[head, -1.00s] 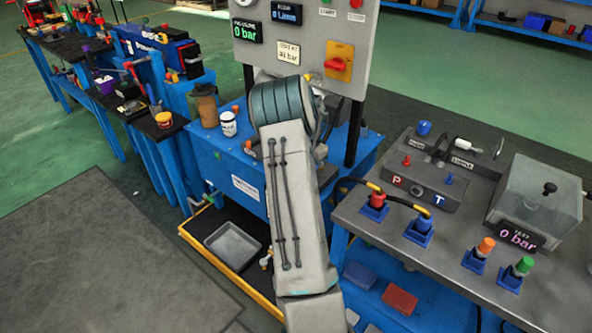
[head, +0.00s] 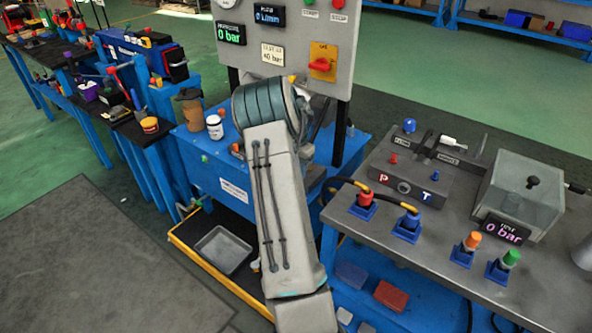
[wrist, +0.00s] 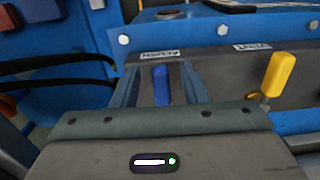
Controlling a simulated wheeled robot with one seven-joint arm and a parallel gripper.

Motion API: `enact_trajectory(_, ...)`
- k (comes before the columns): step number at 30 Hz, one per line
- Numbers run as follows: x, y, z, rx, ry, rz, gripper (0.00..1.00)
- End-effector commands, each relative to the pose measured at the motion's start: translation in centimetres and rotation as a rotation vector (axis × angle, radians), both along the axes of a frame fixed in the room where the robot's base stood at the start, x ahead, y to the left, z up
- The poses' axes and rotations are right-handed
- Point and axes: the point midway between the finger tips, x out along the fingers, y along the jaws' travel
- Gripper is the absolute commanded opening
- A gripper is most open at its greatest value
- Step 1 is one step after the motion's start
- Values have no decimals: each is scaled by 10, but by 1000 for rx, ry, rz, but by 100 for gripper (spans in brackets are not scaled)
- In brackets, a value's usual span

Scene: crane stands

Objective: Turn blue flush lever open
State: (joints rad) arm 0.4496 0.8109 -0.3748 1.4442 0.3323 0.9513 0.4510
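In the wrist view the blue lever (wrist: 161,85) points upright below a small label that seems to read FLUSH, on a grey block. My gripper (wrist: 160,78) is open, with one finger on each side of the blue lever. A gap shows on both sides, so I see no clear grip on it. A yellow lever (wrist: 277,75) stands to the right on the same block, tilted, under another label. In the head view my arm hides the gripper and the blue lever.
Dark hoses (wrist: 60,68) run at the left in the wrist view. In the head view the gauge panel (head: 290,35) stands behind my arm, a bench (head: 350,225) with hose couplings is at the right, and a grey tray (head: 222,250) sits low at left. Open floor lies at lower left.

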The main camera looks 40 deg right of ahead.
Motion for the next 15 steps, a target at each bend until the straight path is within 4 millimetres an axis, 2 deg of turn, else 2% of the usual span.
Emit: enact_trajectory(15,0,-1,106,-3,-3,0,40)
